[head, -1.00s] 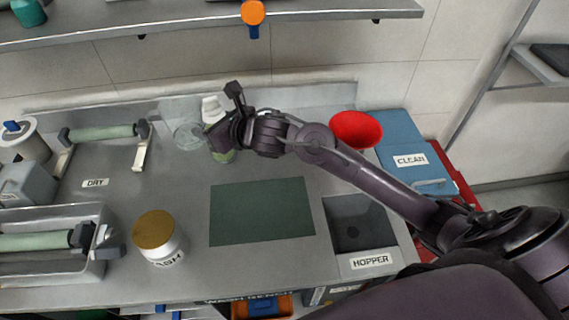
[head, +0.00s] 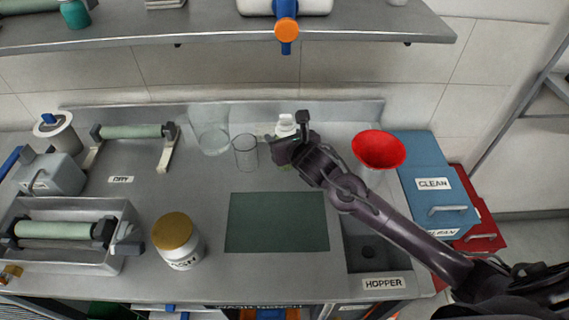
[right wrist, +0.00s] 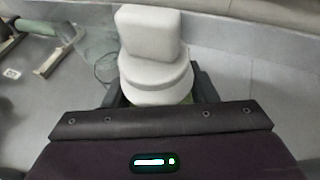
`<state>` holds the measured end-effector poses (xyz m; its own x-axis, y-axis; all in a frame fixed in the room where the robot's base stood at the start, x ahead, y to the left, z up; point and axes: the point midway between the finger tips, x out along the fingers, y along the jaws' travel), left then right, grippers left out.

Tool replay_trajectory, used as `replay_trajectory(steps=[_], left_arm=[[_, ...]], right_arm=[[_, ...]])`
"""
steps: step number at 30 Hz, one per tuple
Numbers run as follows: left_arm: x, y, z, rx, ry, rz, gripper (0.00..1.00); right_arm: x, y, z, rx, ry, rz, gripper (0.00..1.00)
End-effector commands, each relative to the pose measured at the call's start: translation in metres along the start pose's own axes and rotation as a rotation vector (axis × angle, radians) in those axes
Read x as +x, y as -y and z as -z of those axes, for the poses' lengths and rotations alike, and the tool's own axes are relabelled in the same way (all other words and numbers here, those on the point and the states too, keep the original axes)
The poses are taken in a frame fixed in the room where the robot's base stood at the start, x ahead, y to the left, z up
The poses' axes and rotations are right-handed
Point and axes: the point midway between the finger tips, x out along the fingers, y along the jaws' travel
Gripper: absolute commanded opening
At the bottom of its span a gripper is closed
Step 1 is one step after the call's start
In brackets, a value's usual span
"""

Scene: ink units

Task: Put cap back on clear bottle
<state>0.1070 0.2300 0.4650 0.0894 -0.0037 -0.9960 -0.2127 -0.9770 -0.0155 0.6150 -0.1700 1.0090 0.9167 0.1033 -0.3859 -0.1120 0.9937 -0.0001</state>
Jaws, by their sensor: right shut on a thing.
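My right gripper (head: 280,150) is at the back of the bench and shut on a bottle with a white top (head: 286,122). In the right wrist view the white blocky top (right wrist: 150,50) stands upright between the fingers (right wrist: 155,98). A little green shows below it; most of its body is hidden. A clear open glass vessel (head: 245,153) stands just left of the gripper, apart from it. A larger clear vessel (head: 212,138) stands further left. I cannot tell which is the clear bottle, and I make out no loose cap. My left gripper is not in view.
A red funnel (head: 379,148) is right of my arm, above the hopper (head: 368,250). A dark green mat (head: 278,222) lies clear in front. A white jar with a gold lid (head: 178,240) stands front left. A shelf (head: 220,28) overhangs the back.

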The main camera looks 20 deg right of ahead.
Motion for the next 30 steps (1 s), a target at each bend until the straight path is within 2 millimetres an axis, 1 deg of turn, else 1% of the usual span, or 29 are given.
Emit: replay_trajectory(steps=[1, 3, 6, 17, 24, 27, 30], left_arm=[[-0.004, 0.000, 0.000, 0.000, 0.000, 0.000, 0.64], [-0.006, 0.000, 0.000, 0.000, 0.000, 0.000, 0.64], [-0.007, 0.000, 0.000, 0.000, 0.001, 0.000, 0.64], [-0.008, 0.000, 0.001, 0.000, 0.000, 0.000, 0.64], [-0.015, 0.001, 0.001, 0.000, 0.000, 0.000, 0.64], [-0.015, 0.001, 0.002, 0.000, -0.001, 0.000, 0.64], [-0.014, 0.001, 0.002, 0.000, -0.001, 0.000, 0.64]], right_arm=[[0.003, -0.001, 0.006, 0.005, -0.001, -0.001, 0.00], [0.007, 0.000, 0.016, 0.004, 0.002, 0.000, 0.00], [0.011, -0.001, 0.025, 0.003, 0.004, -0.001, 0.00], [0.013, 0.000, 0.029, 0.002, 0.005, -0.001, 0.00], [0.025, -0.001, 0.057, 0.003, 0.004, -0.001, 0.00], [0.027, 0.000, 0.061, 0.002, 0.006, -0.001, 0.00], [0.027, 0.000, 0.061, 0.002, 0.008, -0.001, 0.00]])
